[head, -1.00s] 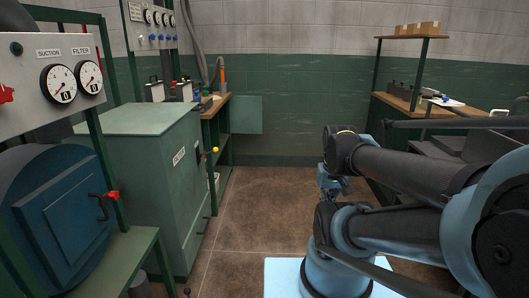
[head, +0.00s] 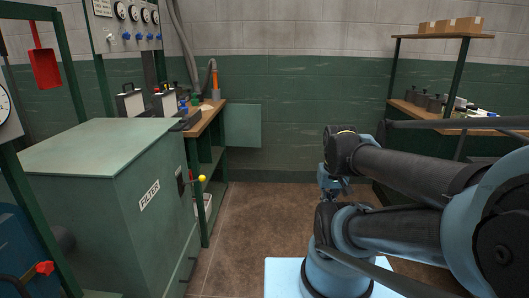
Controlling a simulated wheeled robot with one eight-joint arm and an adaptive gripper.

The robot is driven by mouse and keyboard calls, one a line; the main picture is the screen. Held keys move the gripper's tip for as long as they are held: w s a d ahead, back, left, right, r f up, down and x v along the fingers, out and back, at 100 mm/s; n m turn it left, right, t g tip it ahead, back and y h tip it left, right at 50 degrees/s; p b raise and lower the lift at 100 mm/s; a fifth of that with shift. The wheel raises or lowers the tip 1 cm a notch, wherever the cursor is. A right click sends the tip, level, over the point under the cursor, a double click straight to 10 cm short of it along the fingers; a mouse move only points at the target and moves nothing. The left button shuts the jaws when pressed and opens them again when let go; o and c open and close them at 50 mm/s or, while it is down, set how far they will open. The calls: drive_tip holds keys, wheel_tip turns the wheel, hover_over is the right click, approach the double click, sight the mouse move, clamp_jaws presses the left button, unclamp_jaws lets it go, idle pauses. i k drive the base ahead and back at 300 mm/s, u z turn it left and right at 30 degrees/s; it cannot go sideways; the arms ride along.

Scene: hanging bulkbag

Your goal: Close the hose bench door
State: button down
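A wooden-topped bench with green legs (head: 207,118) stands at the back, past the green filter cabinet. It appears to be the hose bench, with a grey hose and an orange item at its far end. A flat green panel (head: 243,126) juts right from beside the bench top, against the back wall. It looks like a door swung open, but I cannot see its hinge. My gripper (head: 333,184) seems to be the small blue and dark part below my folded arm's front joint. It is apart from the bench and panel, and its fingers are too small to read.
The filter cabinet (head: 104,170) stands on the left, with a yellow-knobbed handle on its side. A red-handled valve (head: 45,268) is at lower left. A shelved workbench (head: 445,112) stands at right. The brown floor (head: 262,225) between them is clear.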

sight(242, 122)
drive_tip(key=i, duration=2.95)
drive_tip(key=u, duration=0.55)
